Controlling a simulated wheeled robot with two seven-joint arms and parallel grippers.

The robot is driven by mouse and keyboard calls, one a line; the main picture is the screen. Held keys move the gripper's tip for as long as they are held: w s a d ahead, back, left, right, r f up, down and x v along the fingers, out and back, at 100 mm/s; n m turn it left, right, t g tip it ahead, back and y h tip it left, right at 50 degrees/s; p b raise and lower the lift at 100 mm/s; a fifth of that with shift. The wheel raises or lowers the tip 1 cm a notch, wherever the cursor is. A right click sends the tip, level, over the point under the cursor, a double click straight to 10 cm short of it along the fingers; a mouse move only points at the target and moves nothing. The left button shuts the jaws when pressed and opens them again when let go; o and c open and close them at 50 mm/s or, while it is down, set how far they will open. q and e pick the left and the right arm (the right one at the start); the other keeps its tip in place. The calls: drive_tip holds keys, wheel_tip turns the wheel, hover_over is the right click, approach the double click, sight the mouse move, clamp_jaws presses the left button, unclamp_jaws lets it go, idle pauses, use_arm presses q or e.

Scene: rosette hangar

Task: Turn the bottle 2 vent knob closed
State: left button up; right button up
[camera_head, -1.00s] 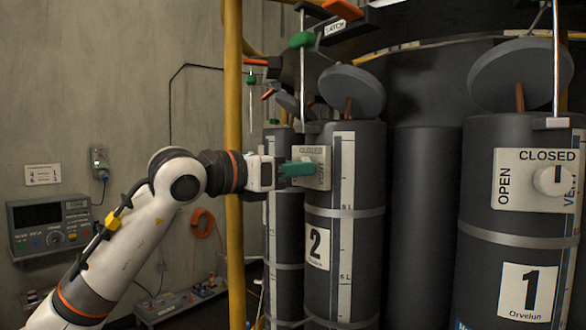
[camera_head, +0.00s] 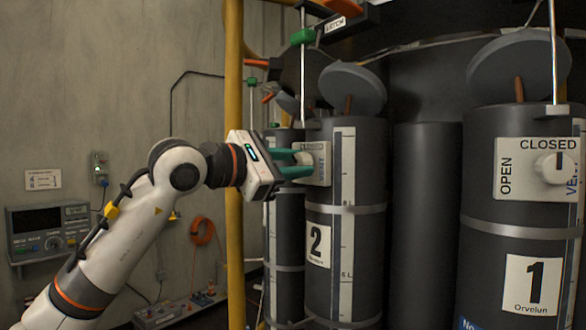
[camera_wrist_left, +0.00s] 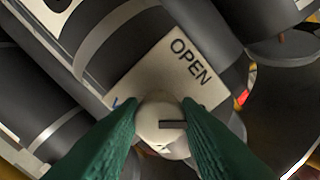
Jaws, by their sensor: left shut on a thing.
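Bottle 2 (camera_head: 319,273) is a dark upright cylinder with a white "2" label. Its pale vent plate (camera_head: 322,174) is near the top, partly hidden by my fingers. My left gripper (camera_head: 304,163) reaches in from the left with its green fingers at the plate, shut on the round white vent knob (camera_head: 303,158). In the left wrist view the knob (camera_wrist_left: 158,120) sits between the two green fingers, and a dark mark on its face points right. The word OPEN shows on the plate (camera_wrist_left: 170,62) above it; the CLOSED lettering cannot be read there. My right gripper is out of view.
Bottle 1 (camera_head: 486,255) stands at the right, with a similar vent plate and white knob (camera_head: 555,168). A yellow post (camera_head: 235,90) rises just behind my left wrist. A thin rod with a green block (camera_head: 302,36) stands above bottle 2. A grey instrument (camera_head: 48,231) is at the far left.

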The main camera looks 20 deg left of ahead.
use_arm(q)
drive_tip(key=m, duration=0.4)
drive_tip(key=shift+m, duration=0.3)
drive_tip(key=m, duration=0.4)
drive_tip(key=shift+r+m, duration=0.1)
drive_tip(key=shift+m, duration=0.3)
drive_tip(key=o, duration=1)
drive_tip(key=b+v, duration=0.4)
drive_tip(key=v, duration=0.8)
